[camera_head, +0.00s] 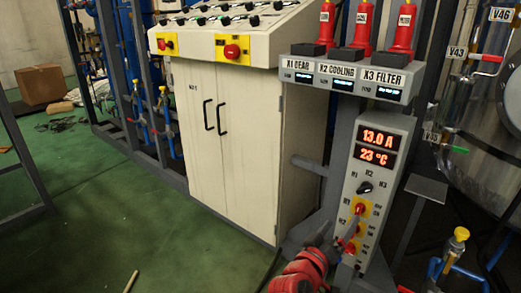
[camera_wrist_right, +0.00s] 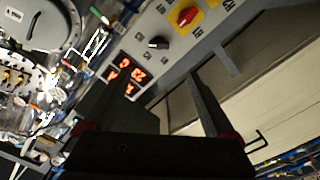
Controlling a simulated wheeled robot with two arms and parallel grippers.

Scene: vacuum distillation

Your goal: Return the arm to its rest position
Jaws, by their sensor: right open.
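My right gripper (camera_head: 340,230) is in front of the lower part of the grey control panel (camera_head: 393,127) in the head view, close to its red switches. Its fingers are apart, and nothing shows between them. The red part of my right arm (camera_head: 298,272) comes up from the bottom edge. In the right wrist view the two dark fingers of the gripper (camera_wrist_right: 155,88) stand apart, with the panel's red display (camera_wrist_right: 127,78) and black knob (camera_wrist_right: 158,42) beyond them. I cannot tell whether a fingertip touches a switch. My left gripper is not in view.
A white cabinet (camera_head: 225,130) stands left of the panel. A metal vessel (camera_head: 490,150) and a yellow-topped valve (camera_head: 460,234) are at the right. The green floor (camera_head: 120,220) is open at the lower left.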

